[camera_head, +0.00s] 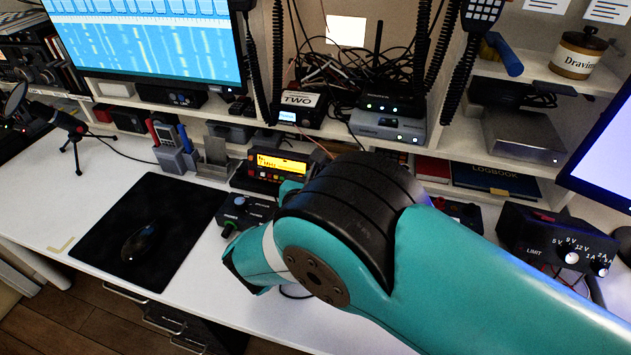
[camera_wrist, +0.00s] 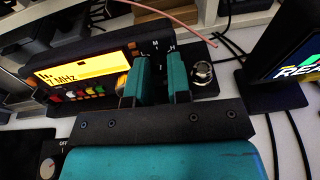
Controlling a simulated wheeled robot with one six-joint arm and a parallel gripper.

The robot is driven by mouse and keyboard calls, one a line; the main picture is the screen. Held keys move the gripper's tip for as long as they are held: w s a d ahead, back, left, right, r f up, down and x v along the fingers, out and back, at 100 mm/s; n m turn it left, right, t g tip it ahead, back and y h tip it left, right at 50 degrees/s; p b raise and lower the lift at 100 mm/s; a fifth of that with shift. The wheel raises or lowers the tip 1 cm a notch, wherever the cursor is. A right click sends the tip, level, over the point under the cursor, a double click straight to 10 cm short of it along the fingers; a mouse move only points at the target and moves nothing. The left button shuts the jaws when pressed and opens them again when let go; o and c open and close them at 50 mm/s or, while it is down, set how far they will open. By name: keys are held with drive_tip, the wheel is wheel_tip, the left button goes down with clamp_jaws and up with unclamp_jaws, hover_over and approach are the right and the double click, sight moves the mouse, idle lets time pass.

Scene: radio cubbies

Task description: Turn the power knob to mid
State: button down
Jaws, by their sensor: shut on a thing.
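The radio with the lit yellow display stands on the desk in the head view (camera_head: 280,166) and fills the upper left of the wrist view (camera_wrist: 85,72). In the wrist view, my gripper (camera_wrist: 160,70) has its two teal fingers at the radio's right end, closed on the power knob between them. The marks M and H show just beyond the fingertips. The knob is mostly hidden by the fingers, and I cannot tell where its pointer is. In the head view, my arm hides the gripper and the radio's right end.
A round silver fitting (camera_wrist: 202,73) sits close to the right finger. A pink cable runs above the radio. Shelves with a router (camera_head: 390,104) and cables stand behind. The mouse mat (camera_head: 165,205) is left.

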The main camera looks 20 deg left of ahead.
drive_tip(key=shift+f+n, duration=0.1)
drive_tip(key=shift+n, duration=1.1)
drive_tip(key=c, duration=1.1)
unclamp_jaws()
drive_tip(key=shift+o, duration=0.2)
drive_tip(key=b+v, duration=0.1)
drive_tip(key=v, duration=1.6)
drive_tip(key=shift+s, duration=0.25)
